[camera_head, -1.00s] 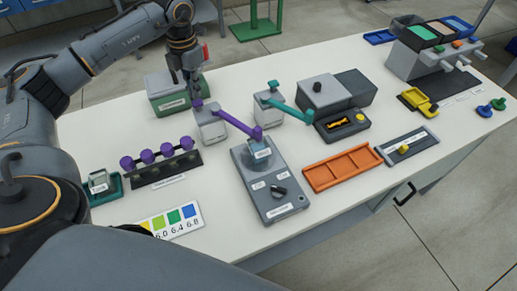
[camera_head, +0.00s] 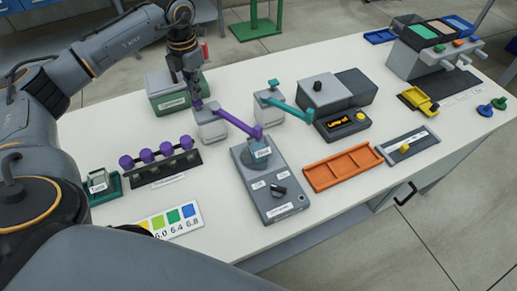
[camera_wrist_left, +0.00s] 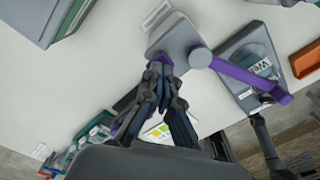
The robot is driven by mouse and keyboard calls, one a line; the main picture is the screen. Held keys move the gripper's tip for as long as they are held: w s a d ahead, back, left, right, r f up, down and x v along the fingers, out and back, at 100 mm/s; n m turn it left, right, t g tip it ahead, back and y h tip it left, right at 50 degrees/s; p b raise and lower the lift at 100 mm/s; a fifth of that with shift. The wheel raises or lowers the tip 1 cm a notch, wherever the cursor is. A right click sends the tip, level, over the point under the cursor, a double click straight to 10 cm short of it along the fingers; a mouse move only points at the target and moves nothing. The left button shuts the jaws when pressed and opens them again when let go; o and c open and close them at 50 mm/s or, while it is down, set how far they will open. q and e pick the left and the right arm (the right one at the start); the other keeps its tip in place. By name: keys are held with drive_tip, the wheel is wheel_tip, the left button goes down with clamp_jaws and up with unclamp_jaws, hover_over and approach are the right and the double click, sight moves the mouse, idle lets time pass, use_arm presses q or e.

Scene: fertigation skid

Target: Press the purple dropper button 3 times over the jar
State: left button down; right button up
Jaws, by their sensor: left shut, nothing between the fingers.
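The purple dropper is a grey box (camera_head: 211,126) with a purple arm (camera_head: 236,123) reaching right over the jar. The small clear jar (camera_head: 260,149) stands on the grey stirrer plate (camera_head: 270,183); it also shows in the left wrist view (camera_wrist_left: 262,68). My left gripper (camera_head: 196,99) is shut, pointing down with its fingertips at the purple button on the box's left top. In the left wrist view the closed fingertips (camera_wrist_left: 160,61) cover most of that button, so I cannot tell how far it is pressed. My right gripper is not in view.
A teal dropper (camera_head: 270,104) stands just right of the purple one, its arm reaching right. A rack with several purple-capped vials (camera_head: 164,168) is in front left. A green box (camera_head: 170,100) stands behind my gripper. An orange tray (camera_head: 343,168) lies right.

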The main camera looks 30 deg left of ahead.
use_arm(q)
drive_tip(key=shift+f+b, duration=0.6)
drive_tip(key=shift+f, duration=0.55)
drive_tip(key=shift+r+p, duration=1.2)
drive_tip(key=shift+r, duration=0.35)
drive_tip(key=shift+f, duration=0.2)
